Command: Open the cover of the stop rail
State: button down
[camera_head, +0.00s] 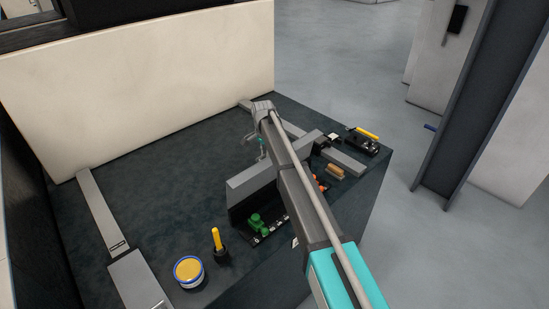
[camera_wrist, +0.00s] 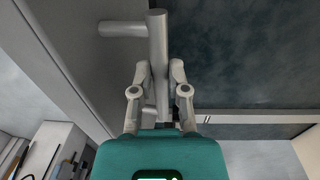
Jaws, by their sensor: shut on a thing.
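In the wrist view, my gripper (camera_wrist: 159,68) has its two fingers closed on either side of a round grey handle bar (camera_wrist: 157,32). A short rod joins the bar to a plain grey panel (camera_wrist: 85,50) on the left, which looks like the stop rail's cover. In the head view, my gripper (camera_head: 262,147) is small and points down, just behind a long raised grey block (camera_head: 252,186). My arm covers the middle of this block. The handle is too small to make out there, and I cannot tell how far the cover is open.
A flat grey rail (camera_head: 100,208) lies along the dark table's left side. A cream slab (camera_head: 140,85) stands at the back. A yellow-lidded tin (camera_head: 188,271), a yellow-handled tool (camera_head: 217,241) and a green item (camera_head: 257,222) sit near the front. The table's middle is clear.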

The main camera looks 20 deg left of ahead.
jog(key=a, duration=0.1)
jog(key=w+a+f+b, duration=0.1)
jog(key=w+a, duration=0.1)
jog(key=a, duration=0.1)
jog(key=shift+w+f+b, duration=0.25)
jog(key=shift+f+b, duration=0.05)
jog(key=shift+a, duration=0.2)
jog(key=c, duration=1.1)
grip_release()
jog(key=shift+w, duration=0.1)
jog(key=o, duration=0.5)
jog(key=shift+w+a+f, duration=0.15)
jog(key=shift+f, duration=0.05)
jog(key=shift+c, duration=0.2)
jog(key=shift+d+r, duration=0.1)
jog(key=shift+d, duration=0.15)
